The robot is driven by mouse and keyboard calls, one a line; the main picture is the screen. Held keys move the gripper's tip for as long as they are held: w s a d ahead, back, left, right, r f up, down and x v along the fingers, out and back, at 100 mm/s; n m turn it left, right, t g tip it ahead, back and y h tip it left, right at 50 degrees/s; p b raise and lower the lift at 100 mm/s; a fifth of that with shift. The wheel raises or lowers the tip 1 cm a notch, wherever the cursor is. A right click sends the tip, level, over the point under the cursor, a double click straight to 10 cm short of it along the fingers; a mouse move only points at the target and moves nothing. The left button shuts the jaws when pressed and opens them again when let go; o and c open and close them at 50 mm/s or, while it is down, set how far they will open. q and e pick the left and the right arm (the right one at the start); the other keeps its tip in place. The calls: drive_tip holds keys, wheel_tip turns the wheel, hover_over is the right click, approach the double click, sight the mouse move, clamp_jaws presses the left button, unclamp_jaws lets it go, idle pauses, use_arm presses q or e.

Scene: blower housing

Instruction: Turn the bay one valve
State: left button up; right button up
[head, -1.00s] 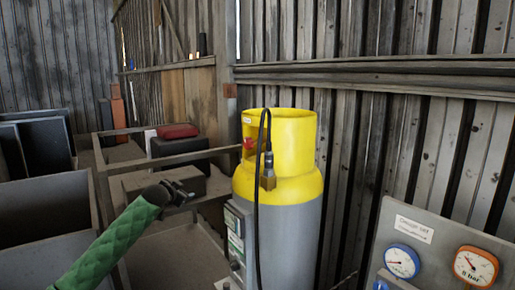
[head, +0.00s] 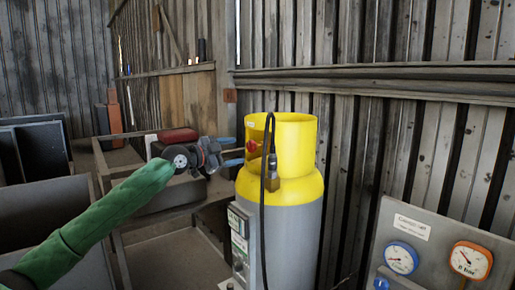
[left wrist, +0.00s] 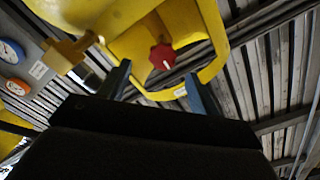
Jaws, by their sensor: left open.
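A grey gas cylinder (head: 293,229) with a yellow top and collar (head: 297,138) stands against the corrugated wall. Its red valve knob (head: 251,145) shows at the left opening of the collar. In the left wrist view the red knob (left wrist: 162,57) has a small white mark and sits inside the yellow collar (left wrist: 207,40). My left gripper (head: 233,153) is open, its blue fingers pointing at the collar from the left. In the left wrist view the gripper (left wrist: 158,85) has its fingers spread, with the knob beyond and between them, apart from both. My right gripper is not in view.
A gauge panel (head: 430,240) stands at the lower right. Shelving with a red case (head: 178,135) and dark bins (head: 50,215) fill the left.

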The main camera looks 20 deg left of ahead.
sight(249, 147)
use_arm(q)
drive_tip(key=w+d+p, duration=0.1)
drive_tip(key=w+d+m+p, duration=0.1)
drive_tip(key=w, duration=0.1)
drive_tip(key=w+d+m+p, duration=0.1)
drive_tip(key=w+d, duration=0.1)
drive_tip(key=shift+w+r+p, duration=0.2)
drive_tip(key=shift+r+p, duration=0.1)
drive_tip(key=shift+p, duration=0.1)
drive_tip(key=shift+w+d+f, duration=0.15)
drive_tip(key=shift+w+d, duration=0.25)
drive_tip(key=shift+w, duration=0.1)
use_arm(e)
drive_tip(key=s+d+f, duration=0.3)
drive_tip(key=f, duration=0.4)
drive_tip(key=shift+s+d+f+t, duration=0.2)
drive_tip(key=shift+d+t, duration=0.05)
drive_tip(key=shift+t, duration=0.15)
use_arm(q)
drive_tip(key=shift+c, duration=0.4)
drive_tip(key=c, duration=0.9)
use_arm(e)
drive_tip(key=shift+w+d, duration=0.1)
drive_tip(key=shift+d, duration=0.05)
